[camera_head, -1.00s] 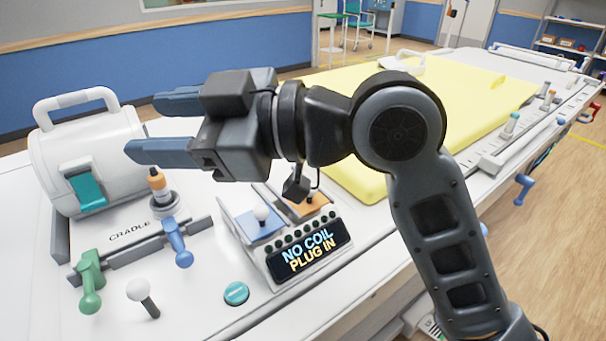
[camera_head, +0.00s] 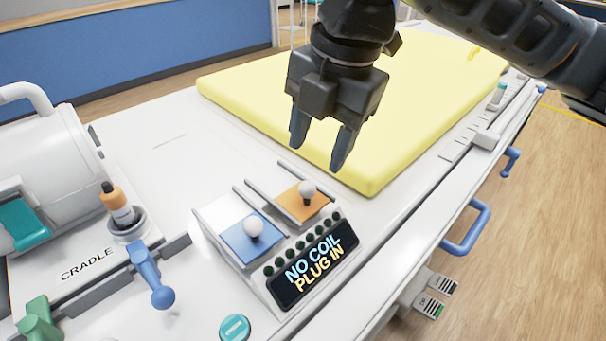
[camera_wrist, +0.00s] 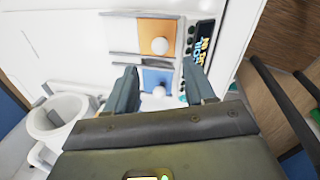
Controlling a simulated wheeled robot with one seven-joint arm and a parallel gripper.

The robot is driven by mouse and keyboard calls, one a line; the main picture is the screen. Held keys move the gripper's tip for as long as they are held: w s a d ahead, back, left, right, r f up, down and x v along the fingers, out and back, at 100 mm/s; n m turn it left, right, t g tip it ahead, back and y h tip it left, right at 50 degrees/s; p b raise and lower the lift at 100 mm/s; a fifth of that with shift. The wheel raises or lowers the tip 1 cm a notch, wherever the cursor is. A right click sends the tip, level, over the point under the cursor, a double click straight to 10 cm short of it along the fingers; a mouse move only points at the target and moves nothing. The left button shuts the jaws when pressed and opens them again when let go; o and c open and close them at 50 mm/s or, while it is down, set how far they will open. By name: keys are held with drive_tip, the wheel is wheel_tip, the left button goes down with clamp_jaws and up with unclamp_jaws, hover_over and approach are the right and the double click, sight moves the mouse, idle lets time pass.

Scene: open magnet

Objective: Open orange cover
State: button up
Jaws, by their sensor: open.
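The orange cover (camera_head: 297,205) is a flat square panel with a white ball knob (camera_head: 307,189), set between rails on the control box. It lies flat beside the blue cover (camera_head: 247,243), which has its own white knob. In the wrist view the orange cover (camera_wrist: 154,36) and its knob (camera_wrist: 160,45) show ahead of the fingers, beyond the blue cover (camera_wrist: 157,78). My gripper (camera_head: 321,152) points down above and behind the orange cover in the head view. Its two fingers are apart and empty, and it touches neither cover.
The display panel (camera_head: 315,265) reads "NO COIL PLUG IN". To the left are a blue lever (camera_head: 150,275), an orange-tipped plug (camera_head: 116,205) in a holder, and a white cylinder (camera_head: 45,165). A yellow pad (camera_head: 240,90) lies behind. A teal button (camera_head: 235,327) sits in front.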

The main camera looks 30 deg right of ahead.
sight(309, 183)
drive_tip(key=shift+w+a+f, duration=0.1)
drive_tip(key=shift+w+f, duration=0.15)
drive_tip(key=shift+f, duration=1)
drive_tip(key=shift+w+a+f, duration=0.1)
drive_tip(key=shift+w+f, duration=0.1)
drive_tip(key=shift+f, duration=1.05)
drive_tip(key=shift+w+a+f, duration=0.1)
drive_tip(key=shift+w+f, duration=0.15)
drive_tip(key=shift+f, duration=1)
clamp_jaws()
